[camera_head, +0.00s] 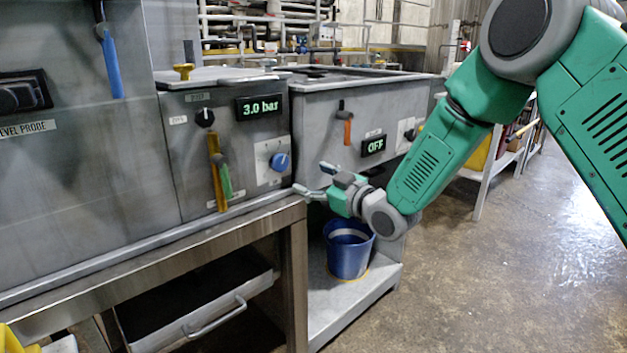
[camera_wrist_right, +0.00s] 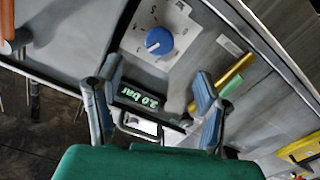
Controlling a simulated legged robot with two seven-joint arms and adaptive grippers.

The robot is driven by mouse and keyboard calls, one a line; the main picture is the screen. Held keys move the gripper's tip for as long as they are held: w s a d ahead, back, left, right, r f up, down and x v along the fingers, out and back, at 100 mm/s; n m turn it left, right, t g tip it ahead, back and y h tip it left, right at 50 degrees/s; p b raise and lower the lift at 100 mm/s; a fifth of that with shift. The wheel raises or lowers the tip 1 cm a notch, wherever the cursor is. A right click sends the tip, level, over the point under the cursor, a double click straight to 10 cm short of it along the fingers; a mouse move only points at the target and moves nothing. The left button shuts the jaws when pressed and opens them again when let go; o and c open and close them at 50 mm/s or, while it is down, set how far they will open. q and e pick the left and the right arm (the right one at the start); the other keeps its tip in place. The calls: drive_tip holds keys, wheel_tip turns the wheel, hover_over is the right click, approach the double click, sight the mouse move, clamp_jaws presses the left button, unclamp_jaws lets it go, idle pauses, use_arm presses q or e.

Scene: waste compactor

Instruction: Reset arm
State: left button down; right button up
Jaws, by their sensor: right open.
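My green right arm comes in from the right in the head view. Its gripper (camera_head: 312,182) is open, with nothing seen between the fingers, in front of the machine near the corner between two grey panels. In the wrist view the gripper (camera_wrist_right: 155,92) has its two fingers spread apart. The blue dial (camera_head: 279,161) is on a white scale plate left of the gripper; it also shows ahead of the fingers in the wrist view (camera_wrist_right: 159,40). The pressure display (camera_head: 260,106) reads 3.0 bar and shows between the fingers in the wrist view (camera_wrist_right: 139,98). My left gripper is not in view.
The right panel's display (camera_head: 374,146) reads OFF, near an orange-handled lever (camera_head: 347,131). A blue bucket (camera_head: 348,256) stands on a low shelf below the gripper. Floor at right is clear.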

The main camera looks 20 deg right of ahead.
drive_tip(key=s+a+f+m+g+h+p, duration=0.15)
drive_tip(key=s+f+g, duration=0.25)
drive_tip(key=s+f, duration=0.6)
drive_tip(key=s+f+m+g+h+p, duration=0.2)
drive_tip(key=s+f+m+g+p, duration=0.15)
drive_tip(key=s+f, duration=0.75)
drive_tip(key=s+d+f+m+g+h+p, duration=0.1)
drive_tip(key=s+f+g, duration=0.3)
drive_tip(key=s, duration=0.8)
drive_tip(key=s+d+f+m+g+h+p, duration=0.1)
drive_tip(key=s+f+g, duration=0.3)
drive_tip(key=s, duration=0.9)
drive_tip(key=shift+s+d+g+h, duration=0.3)
drive_tip(key=shift+d+g+h, duration=0.05)
drive_tip(key=shift+g, duration=0.1)
